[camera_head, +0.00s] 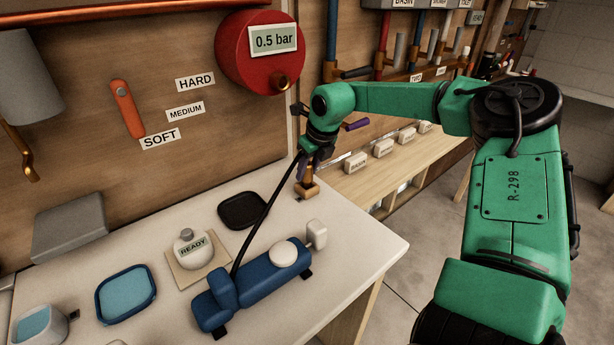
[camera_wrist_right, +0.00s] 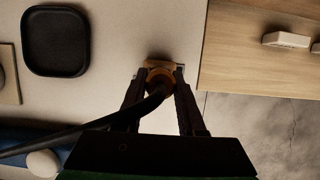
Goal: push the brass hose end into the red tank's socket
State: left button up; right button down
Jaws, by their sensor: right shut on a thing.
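The red tank (camera_head: 232,52) is mounted on the wooden wall and carries a "0.5 bar" label. Its brass socket (camera_head: 281,83) is at the lower right of its face. My right gripper (camera_head: 307,172) is shut on the brass hose end, below the socket and apart from it, over the back right of the worktop. The brass hose end (camera_wrist_right: 160,76) shows between the fingers in the right wrist view, partly hidden by the black hose (camera_wrist_right: 100,122). A brass block (camera_head: 307,190) shows just below the fingers; I cannot tell whether the hose end touches it. My left gripper is out of view.
The hose runs down to a blue pump (camera_head: 262,283) on the white worktop (camera_head: 355,262). A black tray (camera_head: 243,210) and a "READY" bottle (camera_head: 193,252) stand nearby. An orange lever (camera_head: 127,108) is on the wall. Pipes and labelled blocks (camera_head: 383,149) are at right.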

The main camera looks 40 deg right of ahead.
jog(key=shift+r+p, duration=2.45)
jog(key=shift+r, duration=1.9)
